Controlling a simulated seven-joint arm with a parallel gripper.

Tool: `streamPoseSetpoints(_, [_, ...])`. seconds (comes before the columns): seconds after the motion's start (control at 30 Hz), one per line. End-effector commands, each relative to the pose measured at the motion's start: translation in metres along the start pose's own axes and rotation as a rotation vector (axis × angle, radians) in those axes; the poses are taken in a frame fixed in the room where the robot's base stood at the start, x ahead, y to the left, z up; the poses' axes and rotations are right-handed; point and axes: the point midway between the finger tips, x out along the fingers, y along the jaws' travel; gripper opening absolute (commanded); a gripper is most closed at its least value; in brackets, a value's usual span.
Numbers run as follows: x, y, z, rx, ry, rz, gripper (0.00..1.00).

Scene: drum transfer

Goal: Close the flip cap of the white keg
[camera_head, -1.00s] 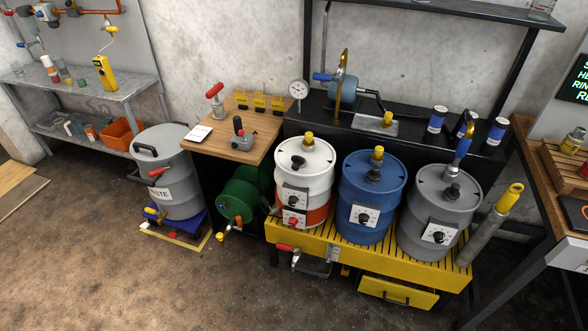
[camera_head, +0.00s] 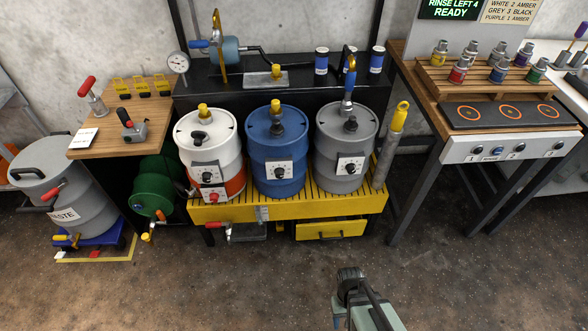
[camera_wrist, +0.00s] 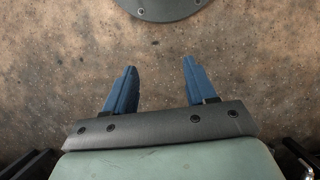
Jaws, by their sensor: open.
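The white keg (camera_head: 222,150) with an orange lower band stands upright at the left end of a yellow slatted stand. Its top carries a yellow cap (camera_head: 203,107) and a black fitting (camera_head: 200,138). The flip cap's state is too small to tell. Part of my arm shows at the bottom of the head view, well in front of and to the right of the keg. In the wrist view my gripper (camera_wrist: 158,82) is open and empty, its two blue fingers apart over bare brown floor. The keg is not in the wrist view.
A blue drum (camera_head: 258,150) and a grey drum (camera_head: 362,145) stand right of the white keg on the yellow stand (camera_head: 300,207). A green drum (camera_head: 155,185) lies left of it, below a wooden table (camera_head: 130,142). The floor in front is clear.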

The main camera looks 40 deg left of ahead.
Motion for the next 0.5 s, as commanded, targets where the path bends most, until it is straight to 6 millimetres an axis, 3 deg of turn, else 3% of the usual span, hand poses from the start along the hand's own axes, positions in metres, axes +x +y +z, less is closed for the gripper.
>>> streamPoseSetpoints(0.5, [-0.057, -0.11, -0.074, -0.335, 0.149, 0.233, 0.56])
